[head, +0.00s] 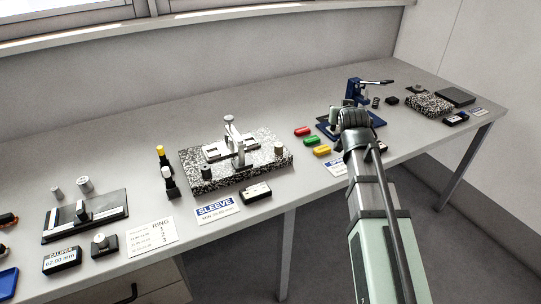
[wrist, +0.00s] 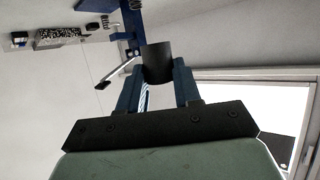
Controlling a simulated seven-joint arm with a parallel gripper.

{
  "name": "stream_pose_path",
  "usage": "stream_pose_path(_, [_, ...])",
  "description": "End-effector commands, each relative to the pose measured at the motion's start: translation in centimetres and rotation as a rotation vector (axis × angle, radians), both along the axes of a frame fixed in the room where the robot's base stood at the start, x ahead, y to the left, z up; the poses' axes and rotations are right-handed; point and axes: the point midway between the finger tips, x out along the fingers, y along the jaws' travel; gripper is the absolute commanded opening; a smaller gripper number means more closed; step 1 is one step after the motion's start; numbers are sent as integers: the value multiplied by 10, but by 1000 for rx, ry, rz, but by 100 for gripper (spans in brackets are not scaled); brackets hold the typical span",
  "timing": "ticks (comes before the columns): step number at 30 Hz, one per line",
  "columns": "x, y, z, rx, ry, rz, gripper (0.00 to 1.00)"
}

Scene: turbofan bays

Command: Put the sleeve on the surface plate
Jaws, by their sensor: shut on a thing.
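My gripper (wrist: 158,72) is shut on a dark cylindrical sleeve (wrist: 157,55), held between the two blue-grey fingertips in the wrist view. In the head view my wrist hides the fingers and the sleeve, over the blue press at the right. The surface plate (head: 195,186) is a thick black-and-white speckled slab at the middle of the bench, left of my arm. It bears a pale gauge stand (head: 232,145), a dark cylinder (head: 206,173) at its front left and a lighter cylinder (head: 278,149) at its right. The sleeve is apart from the plate.
A blue press (head: 353,93) stands beside my wrist. Red, green and yellow pieces (head: 311,141) lie between it and the plate. A SLEEVE card (head: 216,209) and a dark display box (head: 256,193) lie in front of the plate. A smaller speckled block (head: 430,105) lies at far right.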

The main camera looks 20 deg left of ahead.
Motion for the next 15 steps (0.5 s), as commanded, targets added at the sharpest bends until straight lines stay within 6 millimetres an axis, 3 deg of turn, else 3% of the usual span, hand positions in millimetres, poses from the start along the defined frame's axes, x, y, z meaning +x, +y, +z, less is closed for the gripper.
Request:
stream_pose_path(1, [5, -19, 0, 0, -1, -23, 0])
stream_pose_path(9, [19, -108, 1, 1, -1, -114, 0])
stream_pose_path(15, [21, -153, 2, 1, -1, -151, 0])
